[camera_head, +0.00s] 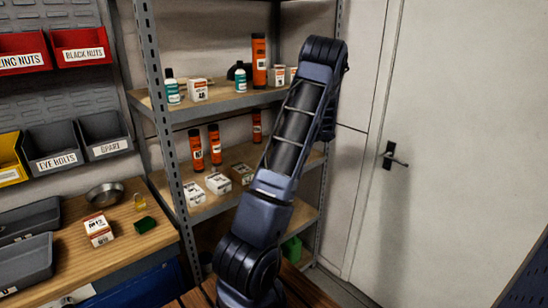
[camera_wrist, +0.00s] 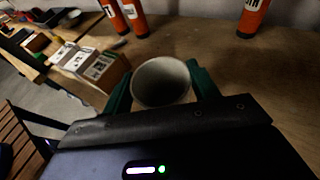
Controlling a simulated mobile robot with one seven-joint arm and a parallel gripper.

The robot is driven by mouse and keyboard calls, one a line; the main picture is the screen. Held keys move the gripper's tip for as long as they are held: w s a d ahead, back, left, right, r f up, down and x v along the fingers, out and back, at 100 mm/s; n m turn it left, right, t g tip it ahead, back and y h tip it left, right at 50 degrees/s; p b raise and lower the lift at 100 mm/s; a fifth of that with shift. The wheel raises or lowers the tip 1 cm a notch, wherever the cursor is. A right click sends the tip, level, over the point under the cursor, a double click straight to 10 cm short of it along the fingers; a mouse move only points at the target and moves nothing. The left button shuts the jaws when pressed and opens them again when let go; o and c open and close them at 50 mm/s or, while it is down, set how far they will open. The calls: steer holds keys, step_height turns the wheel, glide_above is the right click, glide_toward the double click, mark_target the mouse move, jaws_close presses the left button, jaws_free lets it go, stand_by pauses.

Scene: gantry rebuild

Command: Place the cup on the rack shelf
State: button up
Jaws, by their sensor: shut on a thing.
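In the wrist view, a pale grey round cup (camera_wrist: 161,82) is held between the green fingers of my gripper (camera_wrist: 163,88). I look down into its open mouth and it seems empty. The cup is over the wooden rack shelf (camera_wrist: 285,80); I cannot tell whether its base touches the wood. In the head view this is the middle shelf (camera_head: 237,156) of the metal rack. My arm hides the gripper and the cup there.
White boxes (camera_wrist: 95,68) stand left of the cup, close to the left finger. Orange bottles (camera_wrist: 136,18) stand behind, and another orange bottle (camera_wrist: 251,18) is at the back right. Shelf wood right of the cup is bare. A rack post (camera_head: 166,130) stands at the front left.

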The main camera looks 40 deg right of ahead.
steer(key=shift+f, duration=3.4)
steer(key=shift+f, duration=0.2)
steer(key=o, duration=1)
steer(key=shift+o, duration=0.2)
steer(key=shift+r, duration=0.1)
steer(key=shift+r, duration=0.2)
steer(key=v, duration=1.2)
